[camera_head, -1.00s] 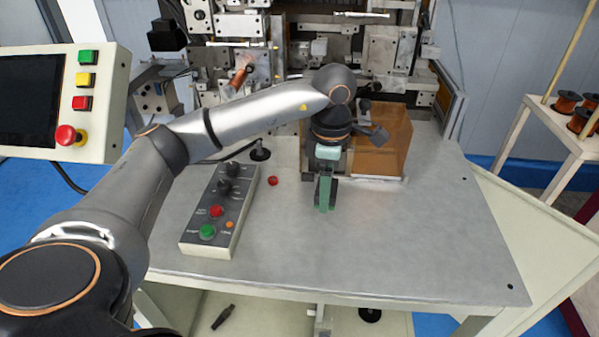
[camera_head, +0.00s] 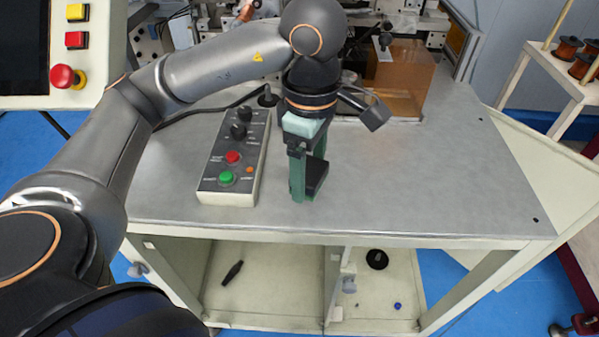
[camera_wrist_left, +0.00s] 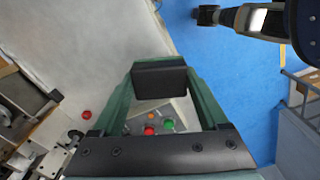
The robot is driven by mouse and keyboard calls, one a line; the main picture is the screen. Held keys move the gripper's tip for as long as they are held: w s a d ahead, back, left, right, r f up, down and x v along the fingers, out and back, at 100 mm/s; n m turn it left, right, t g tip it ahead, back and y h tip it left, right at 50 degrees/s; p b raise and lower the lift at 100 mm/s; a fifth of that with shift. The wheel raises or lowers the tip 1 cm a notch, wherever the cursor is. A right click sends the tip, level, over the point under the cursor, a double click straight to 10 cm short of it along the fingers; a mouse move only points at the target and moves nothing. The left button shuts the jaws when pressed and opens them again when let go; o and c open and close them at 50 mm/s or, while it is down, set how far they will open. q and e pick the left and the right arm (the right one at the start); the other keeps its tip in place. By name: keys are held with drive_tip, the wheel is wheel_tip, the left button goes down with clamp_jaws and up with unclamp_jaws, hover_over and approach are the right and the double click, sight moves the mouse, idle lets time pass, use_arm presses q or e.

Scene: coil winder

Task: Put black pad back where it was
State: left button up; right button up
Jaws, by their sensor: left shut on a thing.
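My left gripper (camera_head: 307,188) has green fingers and is shut on the black pad (camera_head: 315,175), a small dark block. It hangs over the grey tabletop, right of the control box and near the front edge. In the left wrist view the black pad (camera_wrist_left: 160,78) sits between the tips of the two green fingers of the left gripper (camera_wrist_left: 160,88). I cannot tell the exact gap between pad and tabletop. My right gripper is in neither view.
The control box (camera_head: 235,165) with knobs and buttons stands left of the gripper. An orange clear box (camera_head: 400,80) stands behind. On the lower shelf (camera_head: 290,270) lie a dark tool (camera_head: 232,272) and a round black thing (camera_head: 377,259). The right tabletop (camera_head: 450,180) is clear.

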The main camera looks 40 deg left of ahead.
use_arm(q)
drive_tip(key=w+a+f, duration=0.1)
drive_tip(key=w+f, duration=0.1)
drive_tip(key=w+a+f, duration=0.2)
drive_tip(key=w+a+f+b, duration=0.1)
drive_tip(key=a+f, duration=0.1)
drive_tip(key=shift+w+f, duration=0.25)
drive_tip(key=shift+w, duration=0.15)
drive_tip(key=shift+w+a+f, duration=0.1)
drive_tip(key=shift+a+f, duration=0.1)
drive_tip(key=shift+f, duration=0.1)
wheel_tip(320, 180, down, 3)
drive_tip(key=shift+w+a+f+p, duration=0.1)
drive_tip(key=shift+w+a+p, duration=0.05)
drive_tip(key=shift+p, duration=0.25)
drive_tip(key=shift+f, duration=0.15)
drive_tip(key=shift+f, duration=0.25)
drive_tip(key=o, duration=1.2)
drive_tip(key=shift+r, duration=0.1)
